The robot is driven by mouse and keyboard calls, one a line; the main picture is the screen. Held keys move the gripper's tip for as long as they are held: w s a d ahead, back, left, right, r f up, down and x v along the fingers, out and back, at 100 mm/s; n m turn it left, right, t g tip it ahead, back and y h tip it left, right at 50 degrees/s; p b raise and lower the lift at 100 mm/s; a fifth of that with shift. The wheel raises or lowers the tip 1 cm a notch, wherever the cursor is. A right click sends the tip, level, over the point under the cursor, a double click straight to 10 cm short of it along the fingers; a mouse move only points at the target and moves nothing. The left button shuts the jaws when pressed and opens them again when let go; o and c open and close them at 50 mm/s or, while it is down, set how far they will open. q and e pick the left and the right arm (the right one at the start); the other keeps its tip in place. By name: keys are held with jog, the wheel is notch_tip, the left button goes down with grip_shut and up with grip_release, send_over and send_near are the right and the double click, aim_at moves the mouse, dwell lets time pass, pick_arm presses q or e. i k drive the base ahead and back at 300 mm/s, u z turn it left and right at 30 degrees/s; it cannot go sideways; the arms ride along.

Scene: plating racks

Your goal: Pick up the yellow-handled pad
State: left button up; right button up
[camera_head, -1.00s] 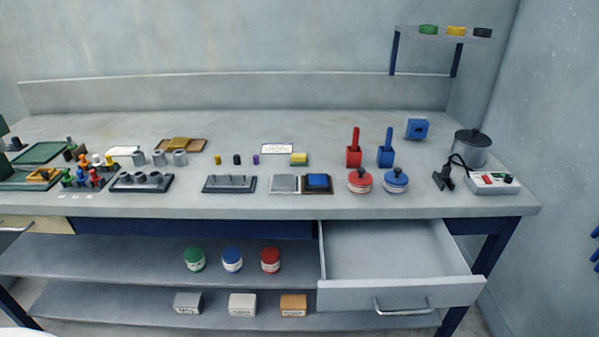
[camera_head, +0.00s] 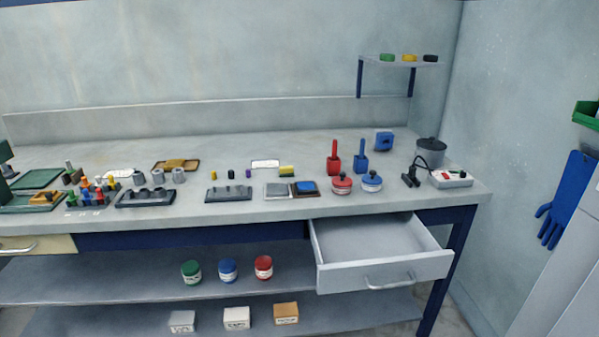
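A cluster of small upright handled pieces stands at the left of the bench, in several colours. One with a yellow handle (camera_head: 111,183) is at the right of the cluster; its lower part is too small to make out. An orange-handled piece (camera_head: 85,183), a green-handled piece (camera_head: 73,199) and a red-handled piece (camera_head: 99,198) stand close beside it. Neither of my grippers is in view.
The grey bench (camera_head: 320,210) has an open, empty drawer (camera_head: 385,272) jutting from its front right. A dark rack with grey cylinders (camera_head: 146,197) stands right of the cluster. Jars and boxes sit on the lower shelves. A blue glove (camera_head: 553,215) hangs at the right.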

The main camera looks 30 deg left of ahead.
aim_at(286, 171)
jog(key=u, duration=0.25)
jog(key=i, duration=0.9)
jog(key=z, duration=0.95)
jog(key=k, duration=0.65)
jog(key=u, duration=0.8)
jog(key=i, duration=0.5)
jog(key=u, duration=0.05)
